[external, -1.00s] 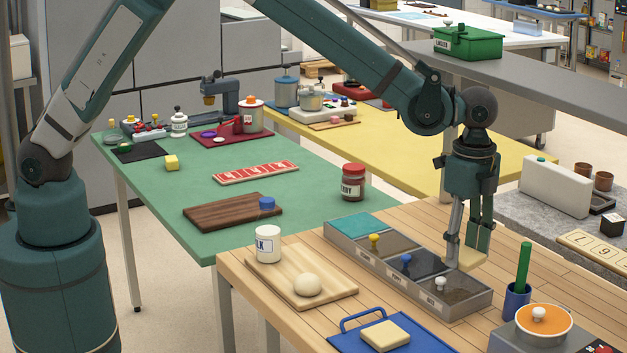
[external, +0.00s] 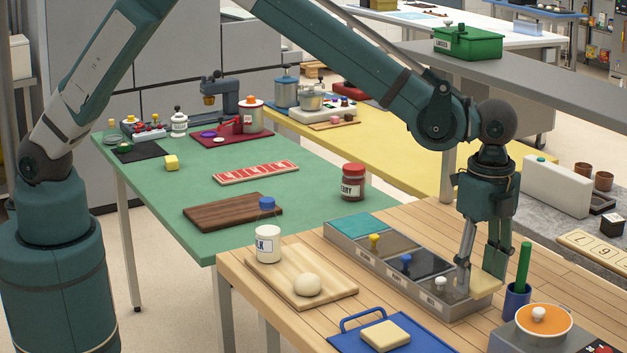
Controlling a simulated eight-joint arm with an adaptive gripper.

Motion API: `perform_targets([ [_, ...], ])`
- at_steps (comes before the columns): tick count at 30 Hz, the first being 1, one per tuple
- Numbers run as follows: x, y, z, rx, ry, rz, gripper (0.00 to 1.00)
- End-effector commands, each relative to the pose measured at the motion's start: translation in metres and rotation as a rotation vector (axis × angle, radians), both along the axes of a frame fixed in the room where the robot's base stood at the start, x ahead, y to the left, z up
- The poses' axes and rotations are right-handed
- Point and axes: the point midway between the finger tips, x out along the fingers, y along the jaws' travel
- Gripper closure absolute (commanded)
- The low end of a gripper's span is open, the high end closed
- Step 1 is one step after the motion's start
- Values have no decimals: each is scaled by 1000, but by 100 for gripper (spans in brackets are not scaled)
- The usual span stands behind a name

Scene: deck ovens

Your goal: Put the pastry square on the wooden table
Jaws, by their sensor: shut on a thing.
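My gripper (external: 483,276) points down and is shut on a flat beige pastry square (external: 484,289). The fingers cover part of the square. It hangs over the right end of the bin row and the wooden table (external: 430,222) beside it; I cannot tell the gap below it. The wooden table has light planks and fills the front right. A similar pale square (external: 386,335) lies on a blue tray (external: 425,341) at the front of the table.
The metal bin row (external: 352,260) with coloured knobs crosses the table. A blue cup (external: 516,300) with a green stick and a scale with an orange pan (external: 543,321) stand right of the gripper. A cutting board (external: 333,290) holds a dough ball. Bare planks lie behind the bins.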

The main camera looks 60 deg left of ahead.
Motion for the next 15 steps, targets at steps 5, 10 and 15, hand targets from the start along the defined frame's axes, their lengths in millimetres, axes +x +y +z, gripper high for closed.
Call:
perform_targets([
  [5,1,0,-13,0,0,0,71],
  [10,0,0,-37,0,0,0,71],
  [15,0,0,-56,0,0,0,71],
])
